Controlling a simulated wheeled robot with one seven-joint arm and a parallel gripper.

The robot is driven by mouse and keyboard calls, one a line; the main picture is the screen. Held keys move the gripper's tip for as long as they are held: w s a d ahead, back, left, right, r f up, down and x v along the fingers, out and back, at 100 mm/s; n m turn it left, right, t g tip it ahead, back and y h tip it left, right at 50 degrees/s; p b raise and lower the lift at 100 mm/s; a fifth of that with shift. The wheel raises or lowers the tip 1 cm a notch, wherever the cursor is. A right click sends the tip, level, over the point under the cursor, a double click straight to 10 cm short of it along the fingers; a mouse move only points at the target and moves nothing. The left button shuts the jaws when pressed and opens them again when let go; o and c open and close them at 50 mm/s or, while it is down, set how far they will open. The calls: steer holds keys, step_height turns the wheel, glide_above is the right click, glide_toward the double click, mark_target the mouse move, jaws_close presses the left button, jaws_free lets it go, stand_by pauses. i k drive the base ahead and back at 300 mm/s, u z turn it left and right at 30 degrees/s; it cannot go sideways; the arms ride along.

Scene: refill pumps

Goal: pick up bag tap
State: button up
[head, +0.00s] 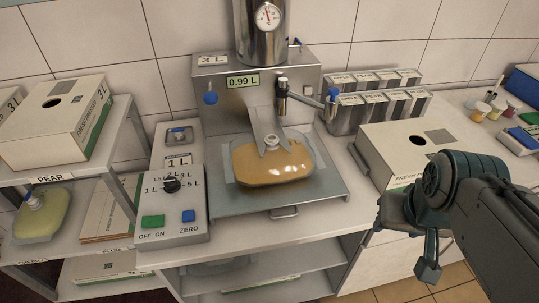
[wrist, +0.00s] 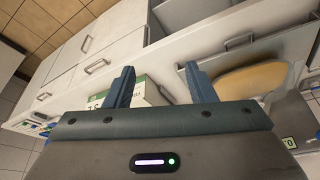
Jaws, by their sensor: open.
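A bag of orange liquid (head: 272,172) lies on the grey tray of the filling machine (head: 235,105). Its round, pale grey neck (head: 271,143) sits in a forked metal holder below the filling spout; I cannot tell whether a tap is fitted on it. My gripper (wrist: 161,85) is open and empty, to the right of the machine. In the wrist view the orange bag (wrist: 255,80) is beyond the right finger.
A white carton (head: 400,150) with a round hole stands right of the machine, close to my arm. Labelled metal bins (head: 375,100) stand behind it. A control box (head: 178,215) with green and blue buttons is left. Small pots (head: 485,110) sit at far right.

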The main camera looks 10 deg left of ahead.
mark_target(180, 135)
steer(key=z, duration=2.5)
steer(key=k, duration=2.3)
steer(key=u, duration=2.65)
steer(key=i, duration=0.45)
steer(key=z, duration=0.05)
